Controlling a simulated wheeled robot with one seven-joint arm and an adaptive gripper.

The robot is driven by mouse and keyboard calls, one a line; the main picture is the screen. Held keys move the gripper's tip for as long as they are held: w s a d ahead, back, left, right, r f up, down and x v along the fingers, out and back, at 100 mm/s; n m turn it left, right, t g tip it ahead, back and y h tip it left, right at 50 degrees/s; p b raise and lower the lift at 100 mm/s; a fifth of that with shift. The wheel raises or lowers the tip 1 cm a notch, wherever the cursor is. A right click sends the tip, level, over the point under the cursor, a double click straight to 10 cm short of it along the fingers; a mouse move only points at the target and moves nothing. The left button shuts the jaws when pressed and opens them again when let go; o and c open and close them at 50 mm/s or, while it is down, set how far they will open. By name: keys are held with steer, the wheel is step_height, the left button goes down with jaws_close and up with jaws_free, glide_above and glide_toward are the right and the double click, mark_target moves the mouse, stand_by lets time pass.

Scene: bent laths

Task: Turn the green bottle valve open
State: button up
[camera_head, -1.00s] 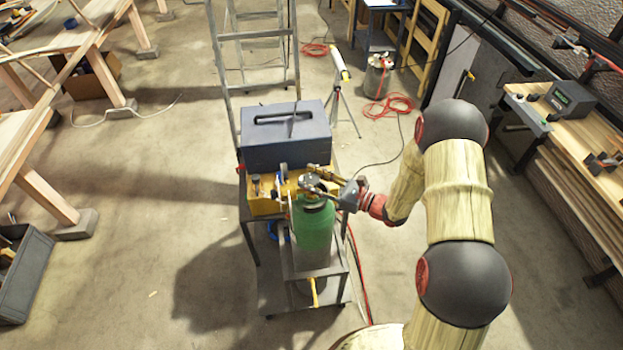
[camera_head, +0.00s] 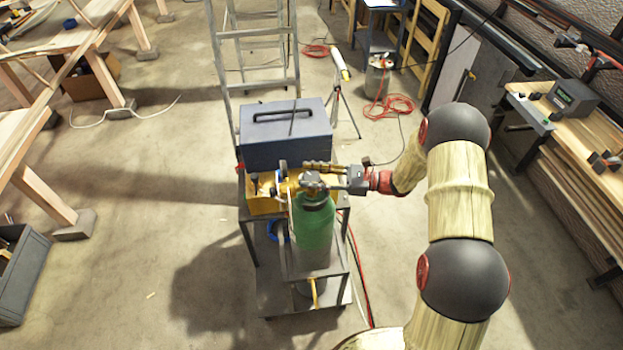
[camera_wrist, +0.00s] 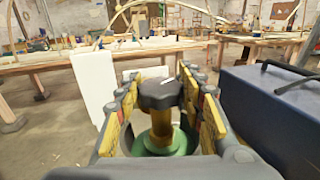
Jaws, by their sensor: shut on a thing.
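The green bottle (camera_head: 314,228) stands upright on a grey metal cart, in the middle of the head view. Its valve has a dark lobed handwheel (camera_wrist: 160,94) on a yellow brass stem (camera_wrist: 161,127). The green shoulder of the bottle shows below the stem in the wrist view. My gripper (camera_head: 318,180) reaches in from the right at the height of the valve. Its fingers (camera_wrist: 162,98) stand on both sides of the handwheel and are shut on it. In the head view the fingers partly hide the valve.
A blue-grey toolbox (camera_head: 287,136) stands on the cart (camera_head: 333,277) just behind the bottle, beside a yellow tray (camera_head: 262,205). A stepladder (camera_head: 257,35) rises behind. Long workbenches stand at left. Red hose (camera_head: 390,107) lies on the floor. Open floor lies left of the cart.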

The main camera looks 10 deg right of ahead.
stand_by(0.3)
steer(key=o, duration=1.2)
steer(key=shift+c, duration=0.2)
steer(key=shift+d, duration=0.15)
steer(key=v, duration=1.1)
steer(key=shift+d, duration=0.4)
steer(key=shift+f, duration=0.1)
